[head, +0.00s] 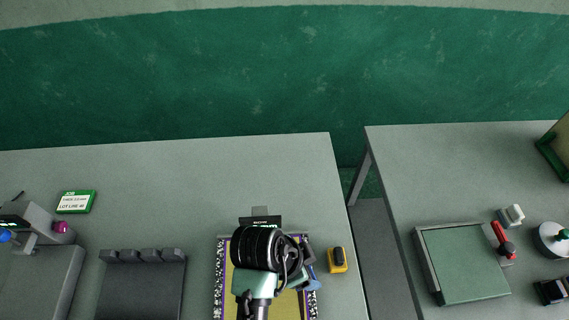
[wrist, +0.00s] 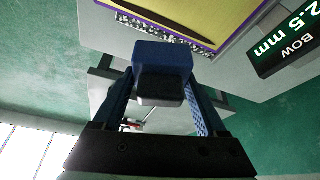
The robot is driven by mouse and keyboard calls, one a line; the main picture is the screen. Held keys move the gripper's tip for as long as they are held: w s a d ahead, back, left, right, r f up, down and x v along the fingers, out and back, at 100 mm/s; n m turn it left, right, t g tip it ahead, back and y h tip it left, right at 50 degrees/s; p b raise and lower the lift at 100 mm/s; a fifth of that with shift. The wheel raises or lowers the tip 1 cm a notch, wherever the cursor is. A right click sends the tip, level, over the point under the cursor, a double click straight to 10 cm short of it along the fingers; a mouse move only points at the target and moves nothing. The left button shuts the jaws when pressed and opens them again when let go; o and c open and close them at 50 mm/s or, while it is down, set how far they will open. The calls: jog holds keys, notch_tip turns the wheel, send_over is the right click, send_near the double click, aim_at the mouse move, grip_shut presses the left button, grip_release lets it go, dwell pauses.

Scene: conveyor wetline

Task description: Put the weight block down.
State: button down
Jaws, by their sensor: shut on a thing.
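My gripper (wrist: 160,85) is shut on the weight block (wrist: 162,62), a dark blue block with a darker grey lower face, held between the two blue fingers in the wrist view. In the head view my arm hides much of this area. My gripper (head: 308,268) shows only in part there, just right of the dark wrist, over the right side of a yellow panel with a purple and speckled border (head: 220,285). I cannot tell from these views how far the block is from the surface below.
A yellow and black object (head: 337,260) sits right of the panel, near the table edge. A dark slotted tray (head: 140,290) and a green job card (head: 76,202) lie left. A black 2.5 mm sign (wrist: 285,45) stands behind the panel. A gap separates the right table (head: 440,180).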

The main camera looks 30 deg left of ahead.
jog(key=a, duration=0.2)
jog(key=shift+s+a+r+n+p, duration=0.3)
jog(key=shift+a+n, duration=0.05)
jog(key=shift+n, duration=0.05)
notch_tip(320, 180, down, 5)
jog(key=shift+p, duration=0.4)
jog(key=shift+f+p, duration=0.3)
jog(key=shift+f, duration=2)
jog(key=shift+f, duration=0.15)
grip_release()
